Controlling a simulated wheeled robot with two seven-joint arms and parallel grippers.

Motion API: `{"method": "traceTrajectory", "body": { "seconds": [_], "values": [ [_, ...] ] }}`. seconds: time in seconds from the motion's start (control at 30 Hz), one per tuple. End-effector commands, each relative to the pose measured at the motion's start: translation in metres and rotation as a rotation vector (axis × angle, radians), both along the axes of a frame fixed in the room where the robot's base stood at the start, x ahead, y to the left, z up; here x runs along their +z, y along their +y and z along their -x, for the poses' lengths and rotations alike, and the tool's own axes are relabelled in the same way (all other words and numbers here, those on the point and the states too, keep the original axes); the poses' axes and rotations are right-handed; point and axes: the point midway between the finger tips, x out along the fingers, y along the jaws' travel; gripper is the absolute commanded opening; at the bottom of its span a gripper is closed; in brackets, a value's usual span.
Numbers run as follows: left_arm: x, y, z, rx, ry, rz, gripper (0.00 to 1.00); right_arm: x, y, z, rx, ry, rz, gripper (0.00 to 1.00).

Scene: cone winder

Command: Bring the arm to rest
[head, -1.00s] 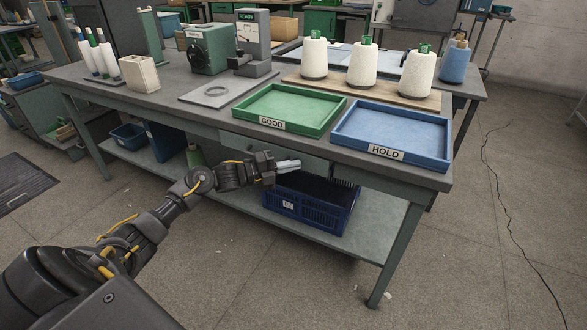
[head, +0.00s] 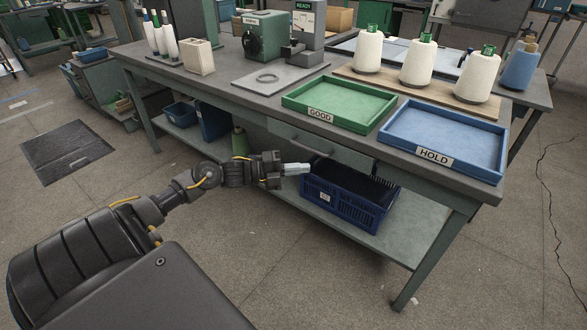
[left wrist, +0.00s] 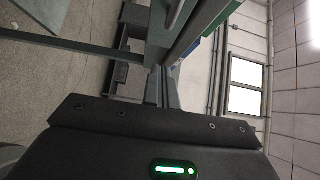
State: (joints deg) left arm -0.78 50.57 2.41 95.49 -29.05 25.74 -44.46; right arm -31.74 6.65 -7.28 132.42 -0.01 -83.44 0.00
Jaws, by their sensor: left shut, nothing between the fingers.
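My left arm comes in from the lower left in the head view. Its gripper (head: 297,169) is shut and empty, in front of the workbench's (head: 260,104) front edge and below the level of its top. The left wrist view shows the dark wrist housing (left wrist: 150,145) with a green light and bench parts turned sideways. My right gripper is in neither view.
The bench holds a green GOOD tray (head: 340,103), a blue HOLD tray (head: 445,140), several white cones on a board (head: 400,88), and a green winder (head: 266,36). A bench leg (head: 430,262) stands at the front right. The floor (head: 300,285) before the bench is clear.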

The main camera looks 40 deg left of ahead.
Motion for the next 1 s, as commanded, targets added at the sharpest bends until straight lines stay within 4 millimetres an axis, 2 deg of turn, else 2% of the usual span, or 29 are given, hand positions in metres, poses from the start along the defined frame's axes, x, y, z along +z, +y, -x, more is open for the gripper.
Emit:
{"method": "traceTrajectory", "body": {
  "seconds": [0.2,0.67,0.77,0.87,0.97,1.0],
  "values": [
    [-0.001,0.010,0.013,-0.003,0.001,0.000,0.00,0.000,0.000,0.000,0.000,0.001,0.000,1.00],
    [-0.002,0.011,0.012,0.005,0.025,0.014,0.00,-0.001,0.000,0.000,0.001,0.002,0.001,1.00],
    [-0.013,0.024,0.002,0.088,0.104,0.016,0.00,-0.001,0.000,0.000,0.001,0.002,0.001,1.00],
    [-0.023,0.041,-0.012,0.241,0.209,0.016,0.00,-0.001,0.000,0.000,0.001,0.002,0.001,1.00],
    [-0.042,0.047,-0.019,0.437,0.333,0.072,0.00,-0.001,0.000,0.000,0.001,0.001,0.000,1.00],
    [-0.055,0.046,-0.016,0.520,0.391,0.108,0.00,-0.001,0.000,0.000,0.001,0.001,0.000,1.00]
  ]
}}
